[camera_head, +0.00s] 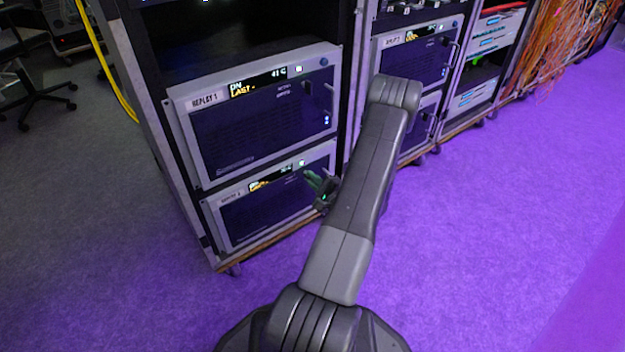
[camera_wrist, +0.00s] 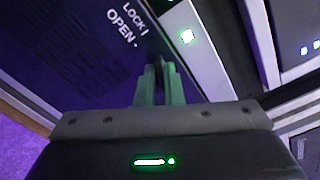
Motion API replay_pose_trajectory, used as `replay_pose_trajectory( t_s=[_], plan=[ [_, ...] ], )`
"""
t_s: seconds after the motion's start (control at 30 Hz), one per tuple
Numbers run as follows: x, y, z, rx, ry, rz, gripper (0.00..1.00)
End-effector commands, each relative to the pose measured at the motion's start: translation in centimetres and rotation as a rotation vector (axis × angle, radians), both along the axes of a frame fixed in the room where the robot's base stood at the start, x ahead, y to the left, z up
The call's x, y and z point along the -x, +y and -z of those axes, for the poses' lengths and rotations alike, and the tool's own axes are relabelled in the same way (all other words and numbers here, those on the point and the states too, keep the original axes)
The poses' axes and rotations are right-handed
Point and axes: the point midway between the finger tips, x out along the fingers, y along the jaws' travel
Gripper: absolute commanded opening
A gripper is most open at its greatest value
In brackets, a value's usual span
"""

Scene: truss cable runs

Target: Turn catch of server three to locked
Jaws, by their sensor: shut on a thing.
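The lower server unit (camera_head: 255,215) in the near rack has a dark front in a light frame; its name label is too small to read surely. My gripper (camera_head: 311,178) is at the right side of this front. In the wrist view the green fingers of my gripper (camera_wrist: 160,68) are close together against the dark panel (camera_wrist: 85,65), shut on the catch. The catch is hidden between the fingers, so its angle cannot be told. The printed words LOCK and OPEN (camera_wrist: 122,35) are just above and left of the fingertips. A lit square (camera_wrist: 187,36) is to their right.
A unit labelled REPLAY 1 (camera_head: 265,125) sits directly above. A second rack (camera_head: 415,60) stands to the right, with orange cables (camera_head: 570,40) beyond. A yellow cable (camera_head: 103,60) hangs at the left. The purple-lit floor (camera_head: 490,220) at the right is clear.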

Motion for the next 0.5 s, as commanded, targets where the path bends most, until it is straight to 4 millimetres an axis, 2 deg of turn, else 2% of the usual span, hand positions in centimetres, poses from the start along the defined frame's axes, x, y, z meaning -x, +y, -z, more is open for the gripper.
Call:
replay_pose_trajectory(
  t_s=[0.5],
  plan=[
    [0.04,0.01,0.05,-0.396,0.289,-0.001,0.00]
  ],
)
